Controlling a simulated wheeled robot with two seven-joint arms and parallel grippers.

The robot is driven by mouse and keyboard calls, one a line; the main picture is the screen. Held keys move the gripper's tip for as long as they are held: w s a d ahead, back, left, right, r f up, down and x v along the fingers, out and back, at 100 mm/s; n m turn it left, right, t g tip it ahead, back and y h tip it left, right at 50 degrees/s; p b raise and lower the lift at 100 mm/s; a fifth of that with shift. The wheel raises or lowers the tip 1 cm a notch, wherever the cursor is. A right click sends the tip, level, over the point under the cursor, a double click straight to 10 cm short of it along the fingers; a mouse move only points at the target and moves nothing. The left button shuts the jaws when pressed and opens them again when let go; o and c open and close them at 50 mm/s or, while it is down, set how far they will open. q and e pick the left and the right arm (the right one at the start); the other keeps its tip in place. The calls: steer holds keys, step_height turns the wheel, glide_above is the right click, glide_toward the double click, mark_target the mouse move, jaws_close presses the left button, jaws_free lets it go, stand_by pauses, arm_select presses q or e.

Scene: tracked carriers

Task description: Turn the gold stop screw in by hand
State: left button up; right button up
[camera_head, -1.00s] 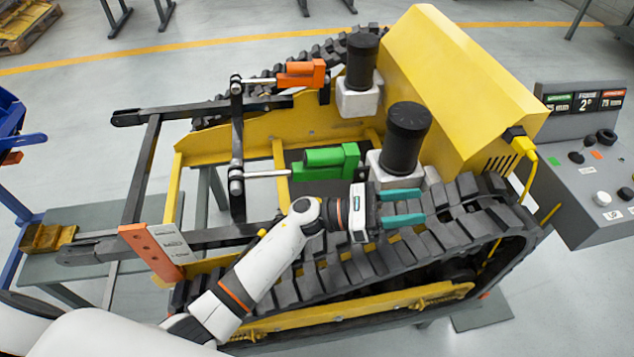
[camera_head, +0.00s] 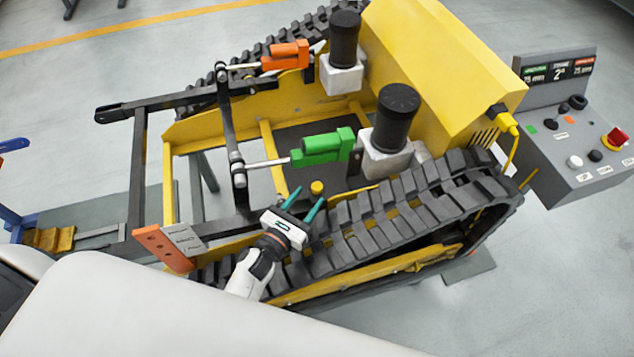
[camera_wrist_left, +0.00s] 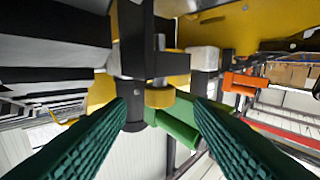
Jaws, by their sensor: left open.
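The gold stop screw (camera_head: 317,187) is a small round gold knob beside the near track, just below the green cylinder (camera_head: 322,148). In the left wrist view the gold stop screw (camera_wrist_left: 160,97) sits between the two fingers, near the picture's middle, on a dark bracket (camera_wrist_left: 137,50). My left gripper (camera_head: 311,195) has teal fingers, spread apart and pointing up toward the screw. In the wrist view my left gripper (camera_wrist_left: 158,104) is open, with visible space on both sides of the screw. I cannot tell whether the fingertips reach around it. My right gripper is not in view.
The black track (camera_head: 400,205) runs close on the right of my gripper. A black canister (camera_head: 397,115) and the yellow housing (camera_head: 445,65) stand behind. An orange cylinder (camera_head: 285,56) lies farther back. A control panel (camera_head: 570,140) with a red button (camera_head: 615,138) is at right.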

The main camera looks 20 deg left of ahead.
mark_target(313, 191)
arm_select(q)
steer(key=x, duration=0.5)
steer(key=shift+w+p, duration=0.15)
steer(key=shift+p, duration=0.15)
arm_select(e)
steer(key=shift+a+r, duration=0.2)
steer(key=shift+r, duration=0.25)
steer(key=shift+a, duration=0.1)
arm_select(q)
steer(key=shift+c, duration=1.1)
steer(key=c, duration=0.8)
steer(key=shift+h, duration=0.3)
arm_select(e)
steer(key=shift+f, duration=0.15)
